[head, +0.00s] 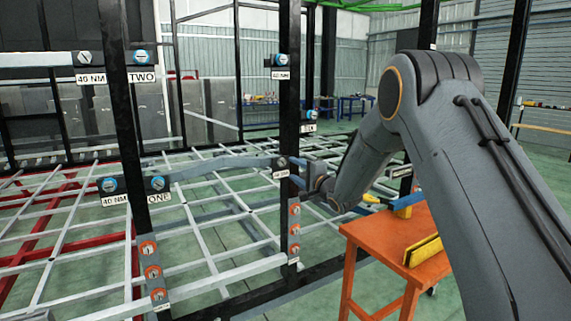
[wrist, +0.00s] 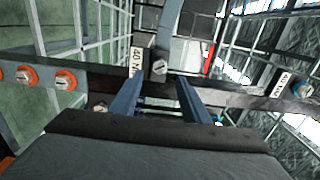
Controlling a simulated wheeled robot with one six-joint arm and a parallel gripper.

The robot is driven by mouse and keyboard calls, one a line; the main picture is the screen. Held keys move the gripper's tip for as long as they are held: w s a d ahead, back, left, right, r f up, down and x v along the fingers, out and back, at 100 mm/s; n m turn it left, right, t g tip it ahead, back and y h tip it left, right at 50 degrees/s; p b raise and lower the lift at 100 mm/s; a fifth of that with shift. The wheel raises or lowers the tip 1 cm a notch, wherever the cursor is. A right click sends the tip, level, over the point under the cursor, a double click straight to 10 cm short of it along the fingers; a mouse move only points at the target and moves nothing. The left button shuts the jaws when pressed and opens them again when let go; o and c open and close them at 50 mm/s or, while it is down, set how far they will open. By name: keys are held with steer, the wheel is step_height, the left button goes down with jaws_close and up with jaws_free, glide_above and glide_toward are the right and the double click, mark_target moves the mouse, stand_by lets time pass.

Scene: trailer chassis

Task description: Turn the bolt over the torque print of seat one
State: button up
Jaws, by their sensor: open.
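The left post carries the sign ONE (head: 159,197) and a 40 NM print (head: 115,201). My gripper (head: 293,171) is at the right post, away from the left post. In the wrist view my gripper (wrist: 160,83) is open, with its two fingers apart and nothing between them. A grey slotted bolt (wrist: 159,67) shows just beyond the fingertips, beside a partly cut 40 N print (wrist: 135,62). That bolt also shows on the right post (head: 281,162).
Orange-ringed bolts (head: 151,271) run down the left post, and others (head: 294,210) down the right post. A TWO sign (head: 142,77) is higher on the left post. An orange table (head: 385,240) stands at the right, below my arm. Frame bars cross the floor.

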mark_target(283, 163)
steer(key=shift+p+x, duration=0.7)
steer(key=shift+x, duration=2.85)
steer(key=shift+c, duration=0.2)
steer(key=c, duration=1)
